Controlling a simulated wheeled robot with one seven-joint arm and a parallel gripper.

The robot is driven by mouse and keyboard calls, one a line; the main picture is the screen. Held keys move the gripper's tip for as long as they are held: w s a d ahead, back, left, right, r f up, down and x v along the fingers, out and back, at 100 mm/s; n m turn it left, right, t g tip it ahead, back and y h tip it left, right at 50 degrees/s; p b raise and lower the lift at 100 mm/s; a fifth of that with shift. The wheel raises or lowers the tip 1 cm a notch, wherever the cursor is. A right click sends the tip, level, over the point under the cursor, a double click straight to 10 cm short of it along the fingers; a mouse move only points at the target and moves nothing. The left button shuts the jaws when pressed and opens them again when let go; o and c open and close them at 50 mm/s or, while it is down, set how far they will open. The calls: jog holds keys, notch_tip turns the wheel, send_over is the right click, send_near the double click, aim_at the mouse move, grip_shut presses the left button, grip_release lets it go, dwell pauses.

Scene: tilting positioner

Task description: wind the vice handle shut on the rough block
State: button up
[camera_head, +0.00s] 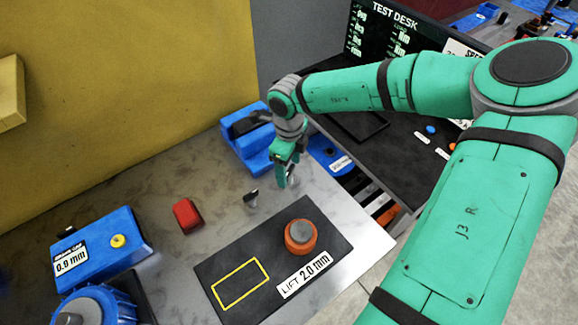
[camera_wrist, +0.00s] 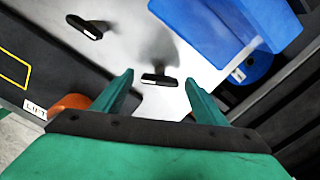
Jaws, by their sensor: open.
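The blue vice (camera_head: 262,155) stands at the back of the steel bench, and part of a blue body (camera_wrist: 215,30) fills the upper right of the wrist view. A dark piece (camera_head: 250,122) sits at its top; I cannot tell if it is the rough block. My gripper (camera_head: 284,178) is open, pointing down just in front of the vice. In the wrist view, a small dark bar (camera_wrist: 160,79) shows between the open fingertips (camera_wrist: 159,77), perhaps the vice handle; I see no grip on it. A second dark-topped piece (camera_head: 251,197) stands to the left.
A red block (camera_head: 187,215) lies on the bench. A black mat (camera_head: 235,262) with a yellow outline carries an orange knob with a grey top (camera_head: 300,237). A blue unit with a yellow button (camera_head: 100,250) is at left. A black test desk (camera_head: 440,185) stands at right.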

aim_at(289, 170)
jog(key=c, duration=1.1)
jog(key=shift+o, duration=0.2)
jog(key=shift+w, duration=0.1)
jog(key=shift+d+m, duration=0.1)
jog(key=shift+m, duration=0.2)
jog(key=o, duration=1.1)
jog(key=shift+c, duration=0.2)
jog(key=shift+r, duration=0.1)
notch_tip(289, 170, up, 11)
